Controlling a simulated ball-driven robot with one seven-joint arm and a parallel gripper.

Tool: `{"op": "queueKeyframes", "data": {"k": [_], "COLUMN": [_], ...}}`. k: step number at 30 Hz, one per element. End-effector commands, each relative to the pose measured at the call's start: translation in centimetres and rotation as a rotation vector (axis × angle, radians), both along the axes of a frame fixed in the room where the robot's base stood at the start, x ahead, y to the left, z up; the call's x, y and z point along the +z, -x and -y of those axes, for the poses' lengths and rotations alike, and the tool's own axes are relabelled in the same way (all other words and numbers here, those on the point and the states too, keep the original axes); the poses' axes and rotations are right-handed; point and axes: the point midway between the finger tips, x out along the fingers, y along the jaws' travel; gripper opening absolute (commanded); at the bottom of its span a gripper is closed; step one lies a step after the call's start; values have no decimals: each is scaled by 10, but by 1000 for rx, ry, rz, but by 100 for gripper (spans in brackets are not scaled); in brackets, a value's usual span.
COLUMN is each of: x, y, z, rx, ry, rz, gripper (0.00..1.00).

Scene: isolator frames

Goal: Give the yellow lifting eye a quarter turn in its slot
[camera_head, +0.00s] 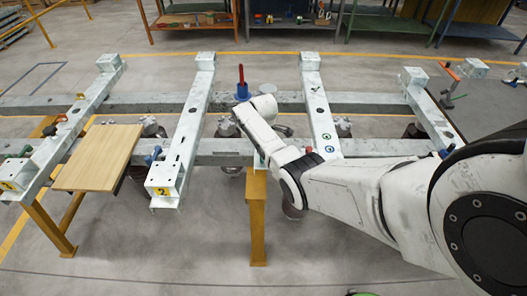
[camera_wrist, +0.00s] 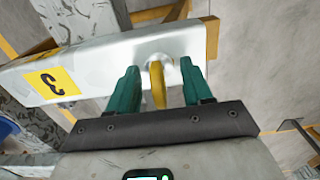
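The yellow lifting eye (camera_wrist: 158,86) shows in the wrist view, seen nearly edge-on, at a round hole in the end of a pale metal beam (camera_wrist: 102,64). That beam carries a yellow label with a 3 (camera_wrist: 52,83). My gripper (camera_wrist: 159,66) has two teal fingers, one on each side of the eye. A gap shows between the eye and each finger, so it is open around the eye, not gripping it. The slot itself is hard to make out. In the head view my white arm hides the gripper and the eye.
In the head view, several pale beams lie across long rails, including one labelled 2 (camera_head: 165,178). A wooden board (camera_head: 98,157) lies at the left. A blue fixture with a red handle (camera_head: 241,82) stands near my arm. A yellow post (camera_head: 257,215) stands in front.

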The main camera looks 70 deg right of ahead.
Motion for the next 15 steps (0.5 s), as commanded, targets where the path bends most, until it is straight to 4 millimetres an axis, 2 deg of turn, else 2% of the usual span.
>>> {"op": "queueKeyframes", "data": {"k": [1, 4, 11, 15], "x": [0, 1, 1, 10], "y": [0, 0, 0, -1], "z": [0, 0, 0, 1], "rx": [0, 1, 1, 2], "ry": [1, 1, 1, 2], "rz": [0, 0, 0, 2], "gripper": [55, 64, 64, 64]}}
